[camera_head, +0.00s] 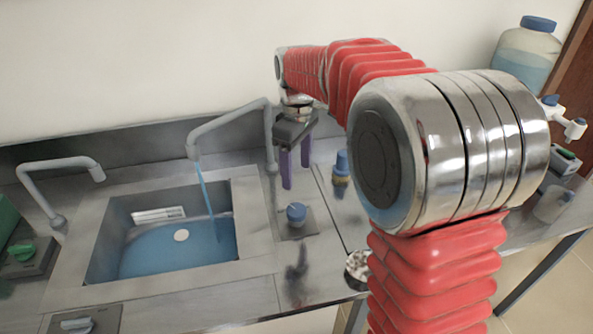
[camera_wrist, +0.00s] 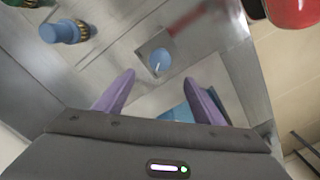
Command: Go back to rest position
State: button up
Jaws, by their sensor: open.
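My gripper (camera_head: 295,168) hangs at the end of the red-sleeved arm, with its two purple fingers pointing down above the steel counter, right of the sink. In the wrist view my gripper (camera_wrist: 160,98) shows its fingers apart with nothing held between them. Beneath and close to it is a blue knob (camera_head: 296,212) on a square plate; the knob (camera_wrist: 161,61) also shows beyond the fingertips in the wrist view.
Water runs from a grey faucet (camera_head: 228,122) into the sink (camera_head: 100,245). A blue-capped bottle (camera_head: 341,172) stands right of my gripper. A large blue-lidded jug (camera_head: 528,52) stands at the back right. A green device (camera_head: 22,250) sits at far left.

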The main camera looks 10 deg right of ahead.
dwell(0.4)
jog(key=s+r+m+t, duration=0.1)
jog(key=s+m, duration=0.3)
jog(key=s, duration=0.8)
jog(key=s+d+r+m+t, duration=0.1)
jog(key=s+m+t, duration=0.3)
jog(key=s, duration=0.9)
jog(key=shift+s+r+m+t, duration=0.3)
jog(key=shift+m, duration=0.4)
